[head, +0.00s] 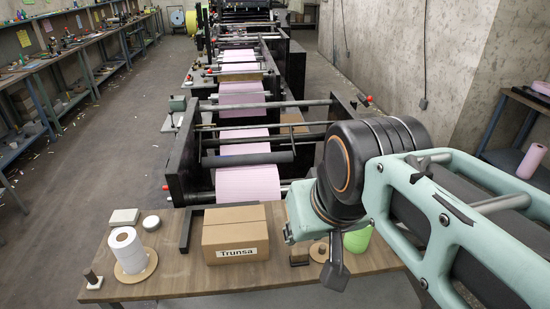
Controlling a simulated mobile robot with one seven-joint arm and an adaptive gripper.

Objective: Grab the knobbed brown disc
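A light brown disc (319,252) lies on the wooden table, largely hidden behind my gripper; a darker upright part near its middle may be its knob. My gripper (335,268) points down over the table, just right of the disc in the picture. Its dark fingers overlap in this view, so their opening and any contact do not show. Another tan disc (133,278) lies at the left under a white roll (126,248).
A cardboard box (236,235) marked "Trunsa" stands mid-table. A green roll (357,238) is behind my gripper. A dark peg (91,276) stands at the left corner. A press with pink paper (248,184) is behind the table.

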